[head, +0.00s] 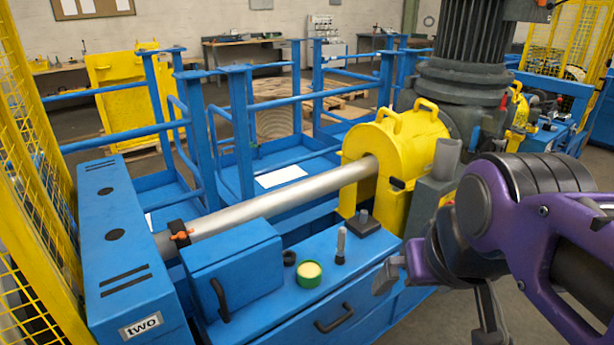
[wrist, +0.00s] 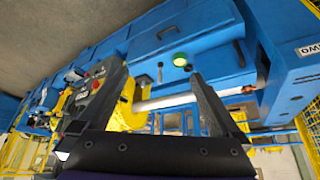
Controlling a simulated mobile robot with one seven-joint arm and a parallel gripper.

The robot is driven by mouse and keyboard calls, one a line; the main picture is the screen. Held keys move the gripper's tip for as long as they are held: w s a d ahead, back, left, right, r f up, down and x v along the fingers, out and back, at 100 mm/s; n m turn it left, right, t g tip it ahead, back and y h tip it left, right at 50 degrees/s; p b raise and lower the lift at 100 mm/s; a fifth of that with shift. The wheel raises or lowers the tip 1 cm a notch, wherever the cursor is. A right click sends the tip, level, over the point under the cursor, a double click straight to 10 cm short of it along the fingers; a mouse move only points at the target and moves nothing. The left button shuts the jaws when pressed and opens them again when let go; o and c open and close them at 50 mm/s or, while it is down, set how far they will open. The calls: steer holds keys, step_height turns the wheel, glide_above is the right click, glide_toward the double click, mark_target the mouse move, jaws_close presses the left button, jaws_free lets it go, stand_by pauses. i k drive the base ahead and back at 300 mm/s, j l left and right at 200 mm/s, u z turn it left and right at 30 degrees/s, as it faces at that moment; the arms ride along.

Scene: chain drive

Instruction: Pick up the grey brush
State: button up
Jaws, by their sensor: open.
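The grey brush (head: 341,244) looks to be the slim upright piece with a pale grey upper part, standing on the blue cabinet top between a green tin and a black block. In the wrist view the brush (wrist: 160,73) shows small and distant, between my two fingers. My gripper (head: 437,298) is open and empty, to the right of the brush and apart from it. Its two dark fingers (wrist: 155,73) are spread wide in the wrist view. Nothing hides the brush in the head view.
A green tin with yellow contents (head: 309,274), a black ring (head: 289,258) and a black block with a stub (head: 363,223) stand nearby. A blue box (head: 232,265) is at left. A steel shaft (head: 290,200) and yellow guard (head: 400,150) lie behind.

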mark_target(340, 260)
steer(key=i+l+u, duration=0.15)
steer(key=i+l, duration=0.15)
steer(key=i+l+u, duration=0.15)
steer(key=l, duration=0.3)
steer(key=i+l+u, duration=0.15)
steer(key=i+l, duration=0.2)
steer(key=l, duration=0.1)
